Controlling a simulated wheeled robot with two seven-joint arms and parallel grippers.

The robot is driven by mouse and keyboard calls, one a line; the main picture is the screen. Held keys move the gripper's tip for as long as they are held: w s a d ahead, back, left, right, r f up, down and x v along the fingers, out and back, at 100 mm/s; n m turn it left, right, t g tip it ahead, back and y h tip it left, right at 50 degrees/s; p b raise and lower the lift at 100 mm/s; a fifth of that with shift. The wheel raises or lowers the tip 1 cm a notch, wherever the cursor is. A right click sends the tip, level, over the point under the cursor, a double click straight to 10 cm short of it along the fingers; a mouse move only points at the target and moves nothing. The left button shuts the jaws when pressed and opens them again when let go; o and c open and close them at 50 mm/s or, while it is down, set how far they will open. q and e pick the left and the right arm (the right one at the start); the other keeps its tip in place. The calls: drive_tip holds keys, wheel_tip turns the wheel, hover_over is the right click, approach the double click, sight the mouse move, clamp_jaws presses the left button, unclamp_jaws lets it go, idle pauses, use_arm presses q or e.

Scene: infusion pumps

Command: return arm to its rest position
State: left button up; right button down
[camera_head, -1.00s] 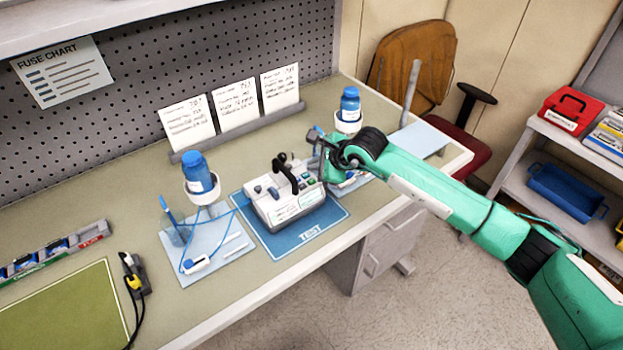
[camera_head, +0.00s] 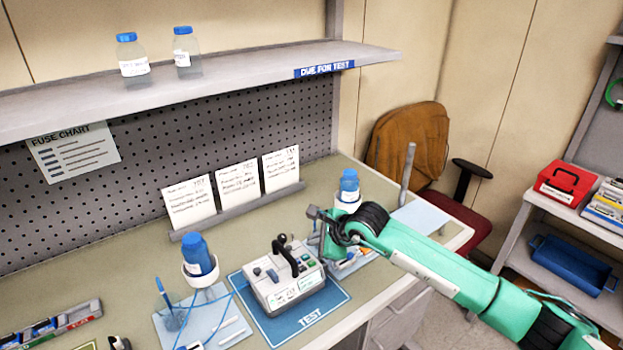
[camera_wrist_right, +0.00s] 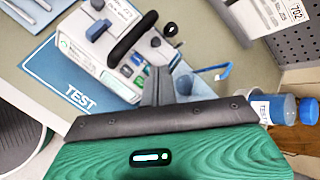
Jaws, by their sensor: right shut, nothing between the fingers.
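My green right arm comes in from the right in the head view. Its gripper (camera_head: 318,232) is over the bench, just right of a white pump (camera_head: 283,288) with a black handle. In the right wrist view its dark fingers (camera_wrist_right: 162,88) are together and empty, in front of the pump (camera_wrist_right: 115,50). I cannot tell whether they touch it. The pump sits upright on the blue TEST mat (camera_head: 312,318). My left gripper is not in view.
Blue-capped bottles in holders stand left (camera_head: 198,258) and right (camera_head: 349,190) of the pump. Three cards (camera_head: 237,187) stand behind. An overhead shelf (camera_head: 230,82) carries two bottles. A chair (camera_head: 410,150) and a side rack (camera_head: 560,205) are at the right.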

drive_tip(key=s+a+r+m+y, duration=0.5)
drive_tip(key=s+a+r+y, duration=0.2)
drive_tip(key=s+a+y, duration=0.25)
wheel_tip(320, 180, up, 5)
drive_tip(key=s+d+m+t+y, duration=0.2)
drive_tip(key=d+m+t, duration=0.15)
drive_tip(key=m, duration=0.35)
drive_tip(key=d+f+m+t+h, duration=0.2)
drive_tip(key=d+m+t+h, duration=0.3)
drive_tip(key=d+m+h, duration=0.6)
drive_tip(key=d+f+m+t+h, duration=0.2)
drive_tip(key=d+m+t+h, duration=0.4)
drive_tip(key=m, duration=1)
drive_tip(key=s+d+f+m+g+h, duration=0.3)
drive_tip(key=s+d+f+m+g, duration=0.25)
drive_tip(key=d+f, duration=0.2)
drive_tip(key=s+d+f+m+g+y, duration=0.15)
drive_tip(key=s+f+m+g, duration=0.4)
drive_tip(key=s, duration=0.65)
drive_tip(key=s+d+f+m+g, duration=0.25)
drive_tip(key=s+f+g, duration=0.35)
drive_tip(key=s+f, duration=0.45)
wheel_tip(320, 180, down, 29)
drive_tip(key=s+g, duration=0.2)
drive_tip(key=s+d+f, duration=0.3)
drive_tip(key=s+f, duration=1.6)
drive_tip(key=f, duration=0.1)
drive_tip(key=shift+g, duration=0.35)
